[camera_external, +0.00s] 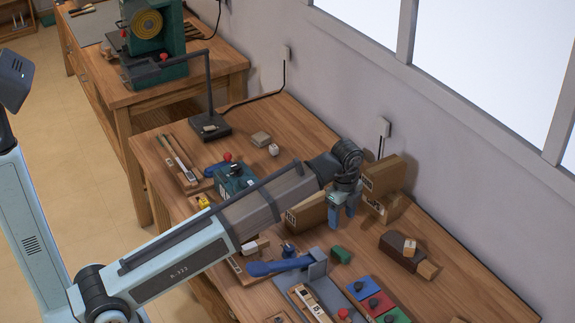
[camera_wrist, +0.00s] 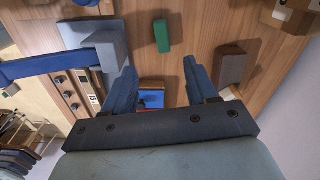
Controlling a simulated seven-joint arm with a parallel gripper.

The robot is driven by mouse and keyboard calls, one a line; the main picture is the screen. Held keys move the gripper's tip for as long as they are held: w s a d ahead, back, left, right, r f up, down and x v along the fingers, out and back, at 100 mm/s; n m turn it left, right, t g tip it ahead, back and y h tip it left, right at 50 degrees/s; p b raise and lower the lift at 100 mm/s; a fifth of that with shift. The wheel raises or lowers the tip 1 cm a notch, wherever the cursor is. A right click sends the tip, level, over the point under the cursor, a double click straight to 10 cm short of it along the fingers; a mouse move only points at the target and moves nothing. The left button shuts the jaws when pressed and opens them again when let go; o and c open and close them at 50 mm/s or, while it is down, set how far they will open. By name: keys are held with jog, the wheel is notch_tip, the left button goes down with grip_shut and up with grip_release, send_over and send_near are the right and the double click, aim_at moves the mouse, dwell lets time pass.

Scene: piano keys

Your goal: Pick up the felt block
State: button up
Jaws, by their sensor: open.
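A small green block (camera_external: 341,254), which looks like the felt block, lies on the wooden workbench. In the wrist view the green block (camera_wrist: 161,36) shows beyond my fingertips, near the middle of the top half, with nothing touching it. My gripper (camera_external: 343,218) hangs above the bench with its fingers pointing down, apart from the block. In the wrist view my gripper (camera_wrist: 160,68) is open, its two blue fingers wide apart with nothing held between them.
A blue-handled tool with a grey head (camera_external: 317,265) lies left of the green block. A dark brown block (camera_external: 402,252) lies to its right. Coloured tiles (camera_external: 369,291) lie in front. Cardboard boxes (camera_external: 382,177) stand behind my gripper. Bare wood surrounds the green block.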

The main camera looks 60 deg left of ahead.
send_over(341, 252)
jog(key=f, duration=0.8)
jog(key=shift+s+a+f, duration=0.15)
jog(key=shift+s+a, duration=0.05)
jog(key=shift+a, duration=0.1)
jog(key=shift+w+d+f, duration=0.1)
jog(key=shift+w+f, duration=0.05)
jog(key=shift+f, duration=1.15)
jog(key=shift+w+d+f, duration=0.1)
jog(key=shift+f, duration=1.2)
jog(key=shift+c, duration=0.3)
grip_shut()
jog(key=shift+r, duration=0.1)
